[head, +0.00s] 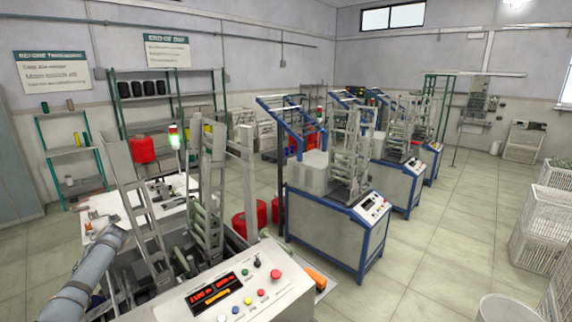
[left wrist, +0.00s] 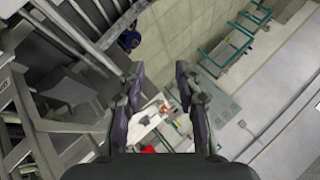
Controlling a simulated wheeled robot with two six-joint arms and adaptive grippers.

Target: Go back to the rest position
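My left arm (head: 92,268) comes in from the lower left in the head view and reaches to the left side of the nearest winding machine (head: 235,295). Its gripper is hard to make out there against the machine's frame. In the left wrist view my left gripper (left wrist: 158,92) is open, with its two dark fingers apart and nothing between them. Behind the fingers a white table (left wrist: 150,128) with small items shows far off. My right gripper is not in view. No bobbin shows in the left gripper.
The nearest machine has a panel with a red display (head: 216,289) and an upright grey frame (head: 208,190) close to my left arm. More blue-framed machines (head: 335,232) stand behind. White crates (head: 540,235) line the right. The floor between is clear.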

